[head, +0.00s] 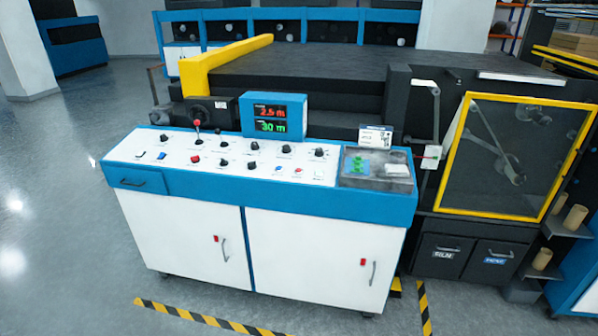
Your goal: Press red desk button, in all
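The control desk (270,193) stands in the middle of the head view, with a white sloped top, blue front band and white doors. A small red square button (195,160) sits on the left half of the top, in the near row of controls. A smaller red round button (298,170) sits further right, beside a blue one (278,169). A lever with a red ball knob (197,123) stands up near the back left. Whether any button is pressed in cannot be told. My gripper is not in view.
Several black knobs (252,145) surround the buttons. A blue display (272,114) stands behind the desk. A grey tray (350,180) with green and pale items is at the desk's right end. Grey floor (60,230) is clear at left; striped tape (205,320) marks the front.

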